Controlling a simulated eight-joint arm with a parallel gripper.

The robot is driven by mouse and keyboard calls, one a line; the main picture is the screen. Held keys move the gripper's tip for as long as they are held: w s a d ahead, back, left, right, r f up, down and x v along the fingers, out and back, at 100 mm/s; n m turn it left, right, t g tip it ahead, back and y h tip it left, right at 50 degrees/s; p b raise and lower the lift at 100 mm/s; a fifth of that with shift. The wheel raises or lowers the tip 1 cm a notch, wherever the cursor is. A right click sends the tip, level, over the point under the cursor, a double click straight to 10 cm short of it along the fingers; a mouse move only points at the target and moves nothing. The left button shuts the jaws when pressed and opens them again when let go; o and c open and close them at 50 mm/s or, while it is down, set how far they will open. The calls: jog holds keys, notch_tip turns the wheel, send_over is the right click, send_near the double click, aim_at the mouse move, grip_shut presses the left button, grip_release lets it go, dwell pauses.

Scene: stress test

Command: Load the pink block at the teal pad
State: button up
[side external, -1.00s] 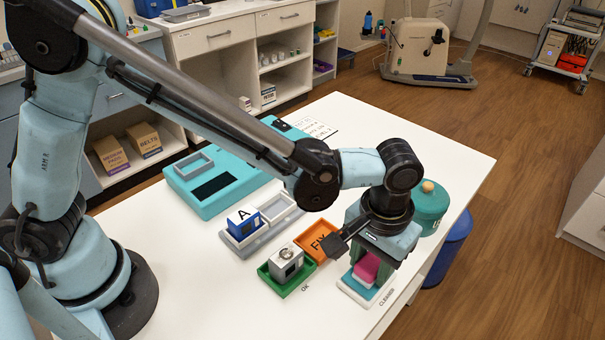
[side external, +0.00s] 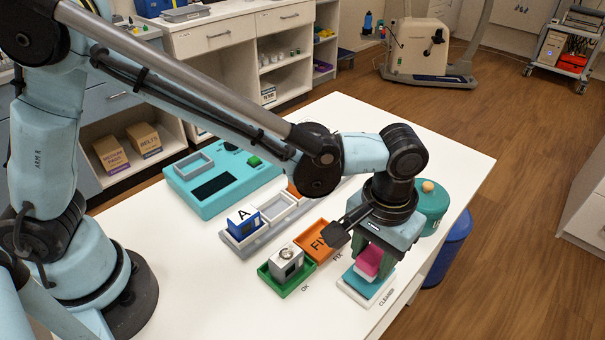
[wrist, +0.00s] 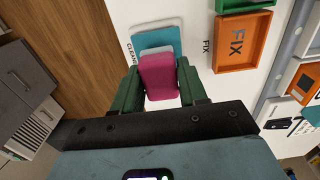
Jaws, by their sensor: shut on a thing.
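The pink block (side external: 369,262) is between the fingers of my gripper (side external: 370,256), just above the teal pad (side external: 379,288) on its white base by the CLEANER label. A paler layer shows under the block. In the wrist view, my gripper (wrist: 160,84) has its green fingers shut on both sides of the pink block (wrist: 158,78). The teal pad (wrist: 158,38) shows beyond the block, partly covered by it. A small gap seems to lie between block and pad.
An orange FIX tray (side external: 325,252) and a green tray (side external: 273,283) holding a C block (side external: 286,263) stand left of the pad. A blue A block (side external: 244,223) sits in a grey rack. A teal canister (side external: 433,205) stands behind my gripper, close to the table edge.

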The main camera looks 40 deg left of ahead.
aim_at(374, 254)
jog(key=shift+r, duration=2.4)
